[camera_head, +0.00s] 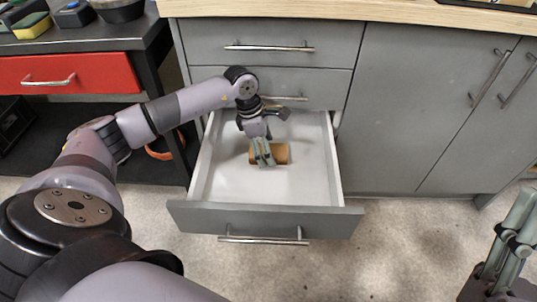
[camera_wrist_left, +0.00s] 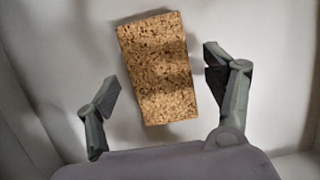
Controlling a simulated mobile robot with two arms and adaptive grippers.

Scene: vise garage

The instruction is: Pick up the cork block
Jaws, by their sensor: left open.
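The cork block (camera_head: 282,153) is a brown speckled rectangular block lying in the open grey drawer, on its pale floor. In the left wrist view the cork block (camera_wrist_left: 158,68) is slightly tilted and shows between my two fingers, with a gap on each side. My left gripper (camera_head: 264,162) reaches down into the drawer over the block and hides part of it. In the left wrist view my left gripper (camera_wrist_left: 162,72) is open and empty. My right gripper (camera_head: 516,232) is at the lower right edge, partly cut off, away from the drawer.
The open drawer (camera_head: 265,218) has raised walls around the block, and its floor is otherwise clear. A wooden countertop (camera_head: 350,10) runs above the grey cabinets (camera_head: 430,110). A dark bench with a red drawer (camera_head: 70,72) stands at the left.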

